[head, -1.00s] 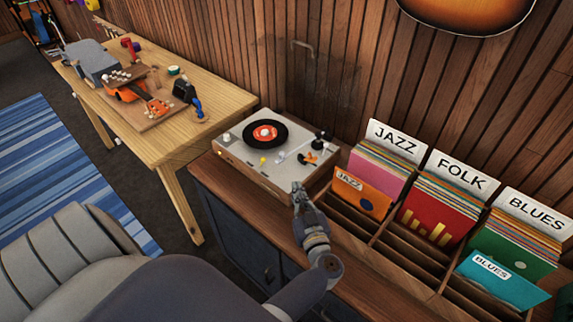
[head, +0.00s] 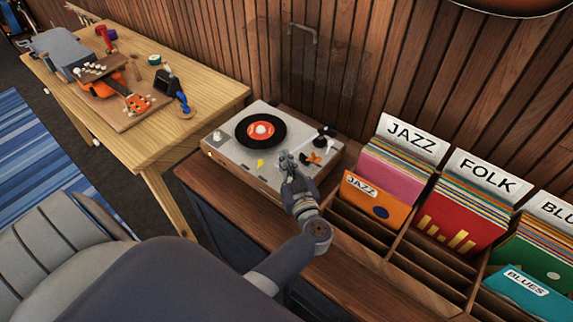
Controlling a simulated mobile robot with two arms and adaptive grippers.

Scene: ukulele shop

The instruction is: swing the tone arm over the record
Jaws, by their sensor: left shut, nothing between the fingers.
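The grey turntable (head: 228,153) stands on the wooden cabinet. A black record with a red-orange label (head: 261,131) lies on its platter. The tone arm (head: 325,131) has its dark pivot end at the deck's back right. Its front part is mostly hidden by my gripper, so I cannot tell whether they touch. The tone arm's head looks to be off the record, to the right. My left gripper (head: 285,159) is over the front right of the deck, right of the record. It is shut and empty. My right gripper is not in view.
An orange and black piece (head: 314,158) and a small yellow piece (head: 260,163) are on the deck. Record bins with JAZZ (head: 411,136) and FOLK (head: 486,172) dividers stand close on the right. A wooden workbench (head: 205,95) with a ukulele (head: 136,102) is at left.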

